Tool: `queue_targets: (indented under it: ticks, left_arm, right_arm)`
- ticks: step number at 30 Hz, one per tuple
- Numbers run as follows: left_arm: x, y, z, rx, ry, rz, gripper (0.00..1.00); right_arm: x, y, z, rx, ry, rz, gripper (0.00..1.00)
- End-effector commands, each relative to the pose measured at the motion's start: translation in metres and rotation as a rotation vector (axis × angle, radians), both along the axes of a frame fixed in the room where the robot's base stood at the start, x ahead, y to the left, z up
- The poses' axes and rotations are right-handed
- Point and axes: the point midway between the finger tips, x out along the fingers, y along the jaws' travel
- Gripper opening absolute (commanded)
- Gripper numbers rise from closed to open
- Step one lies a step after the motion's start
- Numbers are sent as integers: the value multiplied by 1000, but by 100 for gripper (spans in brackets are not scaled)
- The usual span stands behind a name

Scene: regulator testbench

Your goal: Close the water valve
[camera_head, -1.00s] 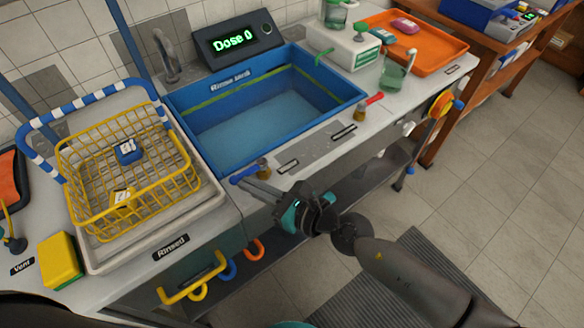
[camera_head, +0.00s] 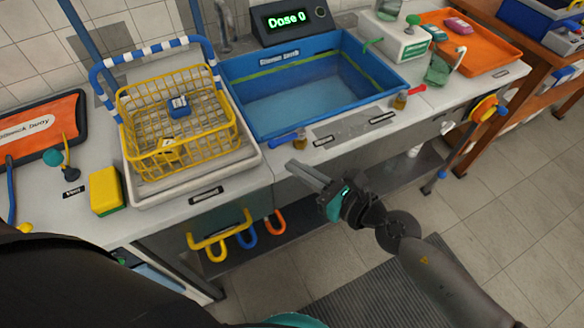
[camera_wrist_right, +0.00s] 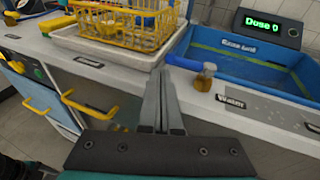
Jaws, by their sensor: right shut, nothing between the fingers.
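The water valve has a blue lever handle (camera_head: 282,141) on a small brass body (camera_head: 301,134) at the counter's front edge, before the blue basin. The lever points left, roughly along the edge. In the right wrist view the blue lever (camera_wrist_right: 182,63) and amber body (camera_wrist_right: 205,75) stand beside the "Water" label (camera_wrist_right: 231,103). My right gripper (camera_head: 292,165) is shut and empty, its fingertips just in front of and below the lever, apart from it. In the wrist view its fingertips (camera_wrist_right: 160,74) lie left of the valve. My left gripper is not in view.
The blue basin (camera_head: 240,100) is behind the valve. A red-handled valve (camera_head: 414,90) stands further right. A yellow wire basket (camera_head: 190,150) sits on a white tray to the left. Coloured hooks (camera_head: 222,240) hang below the counter. Open floor lies to the right.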

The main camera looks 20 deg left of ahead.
Motion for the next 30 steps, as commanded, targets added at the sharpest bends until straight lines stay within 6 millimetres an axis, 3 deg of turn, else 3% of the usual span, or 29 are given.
queue_targets:
  ticks: [3,5,13,30]
  left_arm:
    - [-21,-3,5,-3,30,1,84]
    - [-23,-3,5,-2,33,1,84]
    - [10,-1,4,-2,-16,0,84]
    - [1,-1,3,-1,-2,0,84]
  right_arm:
    - [-20,-20,5,-4,4,1,0]
    - [-28,-28,7,-4,2,0,0]
    - [-54,-56,13,-4,1,-1,0]
    - [-61,-64,17,-2,2,-1,0]
